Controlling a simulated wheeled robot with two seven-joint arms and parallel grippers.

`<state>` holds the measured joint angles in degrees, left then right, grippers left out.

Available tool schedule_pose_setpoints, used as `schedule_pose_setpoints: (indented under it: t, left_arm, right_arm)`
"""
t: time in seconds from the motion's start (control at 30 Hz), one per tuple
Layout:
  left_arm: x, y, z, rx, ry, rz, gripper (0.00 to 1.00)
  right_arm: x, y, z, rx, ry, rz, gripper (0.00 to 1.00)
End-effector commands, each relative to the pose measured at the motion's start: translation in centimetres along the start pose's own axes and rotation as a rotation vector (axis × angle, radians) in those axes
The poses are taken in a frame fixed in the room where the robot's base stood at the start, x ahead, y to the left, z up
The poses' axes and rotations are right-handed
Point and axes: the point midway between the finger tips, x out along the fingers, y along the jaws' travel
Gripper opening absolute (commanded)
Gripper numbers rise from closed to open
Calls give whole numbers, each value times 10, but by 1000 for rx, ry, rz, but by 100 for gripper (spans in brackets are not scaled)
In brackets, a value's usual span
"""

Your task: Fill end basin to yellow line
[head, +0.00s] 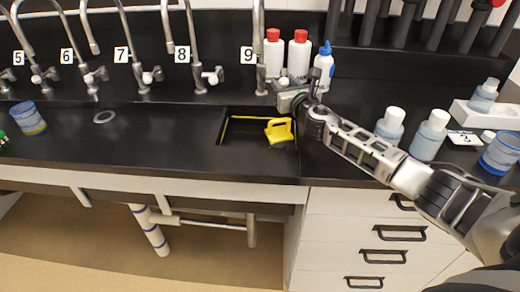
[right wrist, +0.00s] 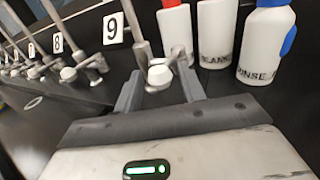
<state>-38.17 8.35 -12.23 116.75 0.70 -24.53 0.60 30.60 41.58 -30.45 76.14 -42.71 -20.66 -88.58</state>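The end basin (head: 228,141) is a dark rectangular sink in the black counter, with a yellow line along its inner wall. A yellow piece with a handle (head: 280,130) sits at its right side. Tap 9 (head: 259,45) stands behind the basin; its spout end and any water are not clear. My right gripper (head: 285,92) is at the foot of tap 9. In the right wrist view my right gripper (right wrist: 160,84) has its fingers apart, with the pale tap knob (right wrist: 159,75) between or just beyond the tips; contact cannot be told. My left gripper is out of view.
Two red-capped white bottles (head: 299,56) and a blue-topped wash bottle (head: 324,68) stand right behind my gripper. White-capped bottles (head: 428,136) stand right of my forearm. Taps 5 to 8 line the back left. The counter left of the basin is mostly clear.

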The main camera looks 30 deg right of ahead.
Motion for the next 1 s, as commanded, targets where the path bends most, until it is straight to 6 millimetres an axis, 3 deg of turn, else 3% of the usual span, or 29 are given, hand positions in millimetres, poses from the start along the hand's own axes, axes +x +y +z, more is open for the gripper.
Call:
schedule_pose_setpoints:
  t: [0.53, 1.0]
  left_arm:
    - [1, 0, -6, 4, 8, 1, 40]
    - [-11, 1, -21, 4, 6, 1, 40]
  right_arm:
    - [3, 0, 1, 0, 1, 0, 40]
    - [-52, 0, 1, -1, 2, 0, 40]
